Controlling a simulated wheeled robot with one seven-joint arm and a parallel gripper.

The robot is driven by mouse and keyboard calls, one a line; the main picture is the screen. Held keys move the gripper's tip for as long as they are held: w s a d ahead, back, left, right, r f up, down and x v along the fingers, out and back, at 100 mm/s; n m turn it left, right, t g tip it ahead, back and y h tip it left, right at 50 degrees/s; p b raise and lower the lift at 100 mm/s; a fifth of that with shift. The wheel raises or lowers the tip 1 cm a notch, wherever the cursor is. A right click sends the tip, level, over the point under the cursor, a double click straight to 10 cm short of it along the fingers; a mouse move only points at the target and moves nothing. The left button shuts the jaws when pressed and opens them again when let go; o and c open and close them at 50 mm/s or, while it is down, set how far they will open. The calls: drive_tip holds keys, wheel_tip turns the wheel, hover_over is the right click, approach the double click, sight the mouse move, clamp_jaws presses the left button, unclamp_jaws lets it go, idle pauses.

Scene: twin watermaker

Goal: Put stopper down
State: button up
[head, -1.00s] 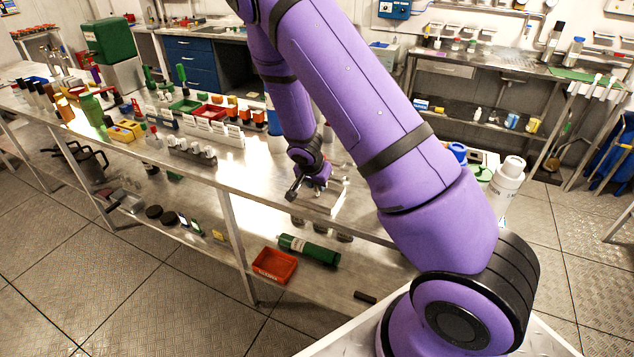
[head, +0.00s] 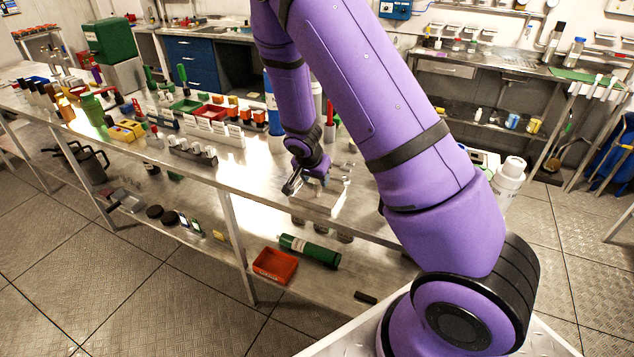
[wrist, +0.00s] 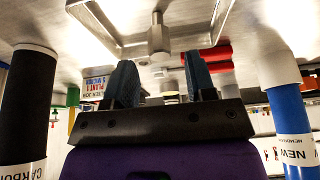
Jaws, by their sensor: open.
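My gripper (head: 303,184) is low over the steel bench, by a pale tray-like frame (head: 322,207). In the wrist view my gripper (wrist: 161,82) has two dark blue-grey fingers set well apart, with nothing gripped between them. A small grey metal piece (wrist: 158,40) with a thin stem and a wider body stands beyond the fingertips, apart from them, inside the pale frame (wrist: 222,14). It may be the stopper; I cannot tell for sure. In the head view it is too small or hidden to make out.
A dark cylinder (wrist: 30,95) and a blue cylinder (wrist: 288,108) stand on either side of my gripper in the wrist view. A red tray (head: 275,265) lies below.

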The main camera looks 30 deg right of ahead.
drive_tip(key=s+a+r+n+y, duration=0.15)
drive_tip(key=s+r, duration=0.45)
drive_tip(key=r, duration=0.7)
drive_tip(key=s+a+r+n+y, duration=0.1)
drive_tip(key=s+a+r+n, duration=0.35)
drive_tip(key=r, duration=0.85)
drive_tip(key=s+r+n+t, duration=0.1)
drive_tip(key=s+r, duration=0.2)
drive_tip(key=s, duration=0.3)
drive_tip(key=s+a+r+n+y, duration=0.1)
drive_tip(key=s+r+n, duration=0.1)
drive_tip(key=s+r, duration=0.2)
drive_tip(key=s+r+n+t, duration=0.1)
drive_tip(key=s+r+n, duration=0.1)
drive_tip(key=s, duration=0.8)
drive_tip(key=shift+a+r+t, duration=0.3)
drive_tip(key=shift+a+r, duration=0.1)
drive_tip(key=shift+r, duration=0.35)
